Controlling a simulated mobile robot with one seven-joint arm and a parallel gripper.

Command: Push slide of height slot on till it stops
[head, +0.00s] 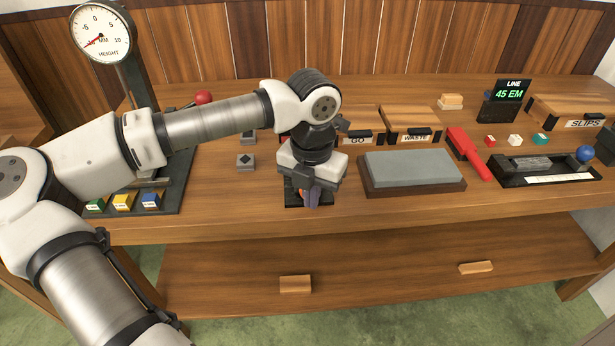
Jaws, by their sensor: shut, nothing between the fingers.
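The height gauge stands at the far left, with a round white dial (101,33) marked HEIGHT on a dark post (137,85). My arm covers much of its lower part, so its slot and slide cannot be made out with certainty. A red ball knob (203,97) shows behind my arm, beside the gauge. My gripper (310,197) is shut, pointing down near the front middle of the bench. A small dark fixture (291,201) lies under it, with a bit of pinkish red beside the fingers. Whether the fingers touch it cannot be told.
A grey stone (413,167) on a dark base lies right of my gripper. GO (358,139) and WASTE (415,135) boxes stand behind. A small grey block (246,161) lies left.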

